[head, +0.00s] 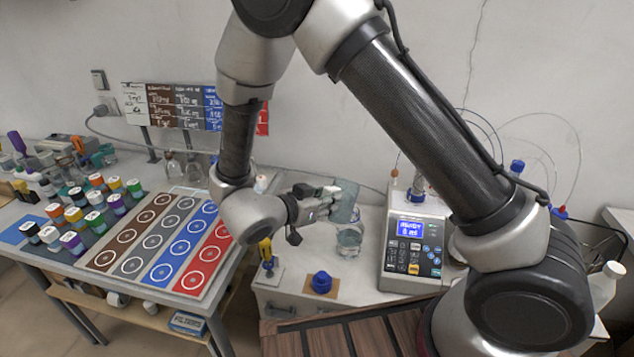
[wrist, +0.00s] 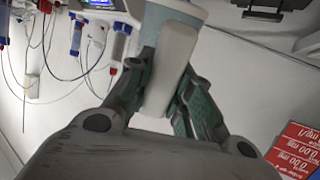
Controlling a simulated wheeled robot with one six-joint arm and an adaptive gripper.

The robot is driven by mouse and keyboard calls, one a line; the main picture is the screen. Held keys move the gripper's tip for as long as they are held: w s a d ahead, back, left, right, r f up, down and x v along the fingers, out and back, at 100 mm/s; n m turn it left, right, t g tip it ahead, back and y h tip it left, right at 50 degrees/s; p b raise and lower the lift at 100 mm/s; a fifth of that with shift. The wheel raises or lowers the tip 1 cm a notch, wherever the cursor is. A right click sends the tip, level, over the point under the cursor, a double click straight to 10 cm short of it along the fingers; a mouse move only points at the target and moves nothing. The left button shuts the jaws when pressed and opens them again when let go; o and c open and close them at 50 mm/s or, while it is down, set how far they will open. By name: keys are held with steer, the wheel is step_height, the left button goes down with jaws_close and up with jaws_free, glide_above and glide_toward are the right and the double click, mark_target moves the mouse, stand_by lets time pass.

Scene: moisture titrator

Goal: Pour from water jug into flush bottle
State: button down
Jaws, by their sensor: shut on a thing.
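My gripper (head: 322,203) is shut on the pale handle (wrist: 172,62) of the water jug; green finger pads press on both sides of it in the wrist view. The jug (head: 345,198) is a bluish translucent vessel, held up off the bench and looking tilted. Part of its body (wrist: 180,9) shows at the top of the wrist view. A clear glass vessel (head: 349,240) with some liquid, likely the flush bottle, stands on the bench directly below the jug. I cannot tell whether they touch or whether water is flowing.
The titrator (head: 411,247) with a lit blue display stands just right of the glass vessel, with thin tubes above it. A blue-capped item (head: 321,282) and a yellow-handled tool (head: 266,251) are in front left. A side table holds several vials and a coloured ring mat (head: 146,276).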

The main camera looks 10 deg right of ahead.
steer(key=shift+a+f, duration=0.1)
steer(key=shift+f, duration=0.25)
steer(key=y, duration=0.1)
steer(key=g, duration=0.1)
steer(key=g+y, duration=0.1)
steer(key=shift+w+d+f+y, duration=0.25)
steer(key=shift+w+d+y, duration=0.05)
steer(key=shift+d, duration=0.05)
steer(key=shift+a+f, duration=0.1)
steer(key=shift+f, duration=0.05)
steer(key=shift+s, duration=0.1)
